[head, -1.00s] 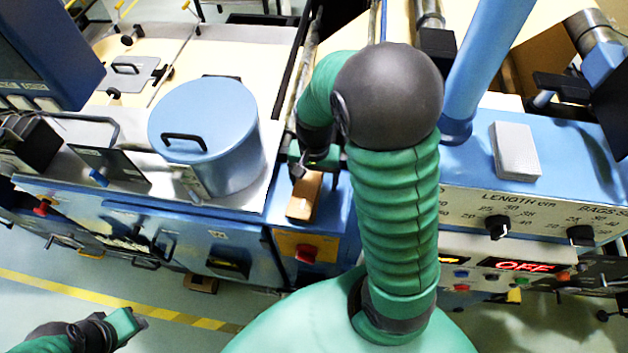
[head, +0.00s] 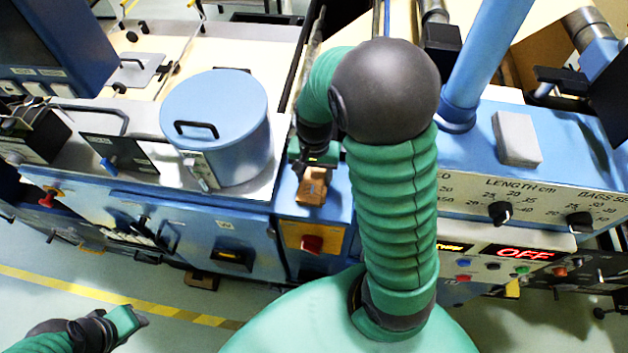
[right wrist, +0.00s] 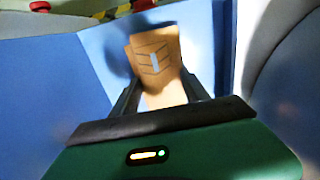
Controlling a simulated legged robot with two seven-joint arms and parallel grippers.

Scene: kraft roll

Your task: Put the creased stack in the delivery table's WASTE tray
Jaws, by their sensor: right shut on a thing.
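The brown kraft stack (head: 313,188) is in the jaws of my right gripper (head: 312,172), over the narrow blue ledge between the two machines. In the right wrist view the stack (right wrist: 158,62) stands up between the dark fingers, with a printed mark on its face and uneven edges. I cannot tell whether it still touches the ledge. My left gripper (head: 132,318) is low at the left, over the floor and away from the stack; its jaws are too small to read. I can read no WASTE label in either view.
A blue lidded pot (head: 214,125) stands left of the stack. Cream table surfaces (head: 200,58) lie behind it. The blue control housing with knobs (head: 470,165) is on the right, with a grey block (head: 517,138) on top.

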